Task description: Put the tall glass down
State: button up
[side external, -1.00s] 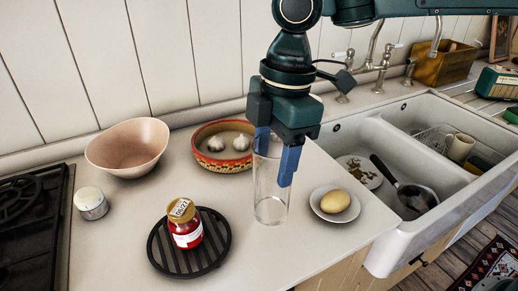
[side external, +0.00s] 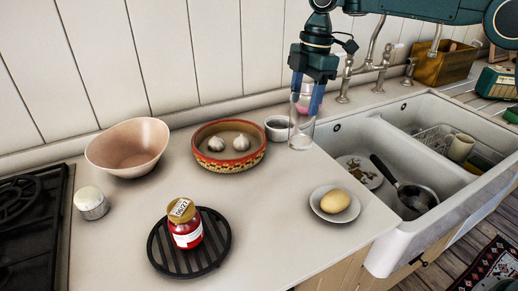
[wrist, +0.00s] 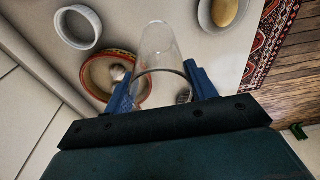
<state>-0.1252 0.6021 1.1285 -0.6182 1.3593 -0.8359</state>
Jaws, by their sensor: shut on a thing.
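The tall clear glass (side external: 301,136) is upright between the blue fingers of my gripper (side external: 306,98), at the back right of the counter beside the sink. My gripper is shut on its upper part. In the wrist view the glass (wrist: 160,45) stretches away from between the fingertips (wrist: 162,88). I cannot tell whether its base touches the counter (side external: 270,215) or is just above it.
A small white ramekin (side external: 279,129) stands close left of the glass, and a red patterned bowl (side external: 229,167) with garlic is further left. The white sink (side external: 345,150) lies right. The middle counter is clear.

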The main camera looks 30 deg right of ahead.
aim_at(307, 124)
jog(key=shift+w+d+f, duration=0.1)
jog(key=shift+w+d, duration=0.2)
jog(key=shift+d, duration=0.3)
jog(key=shift+w+d, duration=0.25)
jog(key=shift+d, duration=0.3)
jog(key=shift+f, duration=0.1)
jog(key=shift+f, duration=4.05)
jog(key=o, duration=1.5)
